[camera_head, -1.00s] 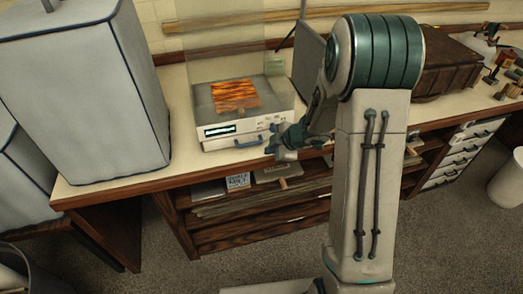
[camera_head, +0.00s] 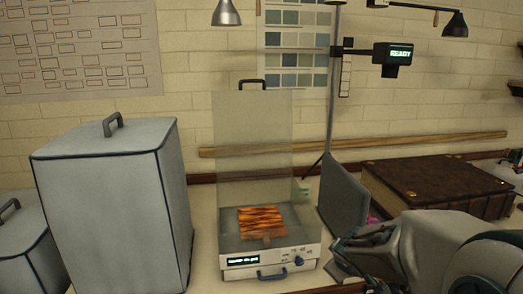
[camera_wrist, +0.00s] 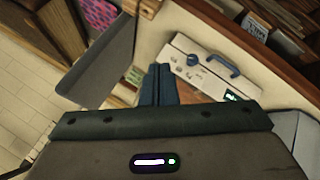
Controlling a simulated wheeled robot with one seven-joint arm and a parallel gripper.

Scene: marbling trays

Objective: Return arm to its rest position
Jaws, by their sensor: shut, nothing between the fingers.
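My arm (camera_head: 425,243) reaches in from the lower right of the head view, beside the white tray unit. In the wrist view my gripper (camera_wrist: 158,84) shows as two teal fingers pressed together with nothing between them. The fingers point toward the white unit's front panel (camera_wrist: 192,62), with its blue knob and handle. In the head view the fingertips are hard to make out against the arm.
The white unit (camera_head: 288,262) holds an orange-and-black marbled square (camera_head: 262,222) under a raised clear lid (camera_head: 253,140). A grey upright panel (camera_head: 343,205) stands close to my arm. A large brown book (camera_head: 430,185) lies behind. A tall covered box (camera_head: 115,210) stands left.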

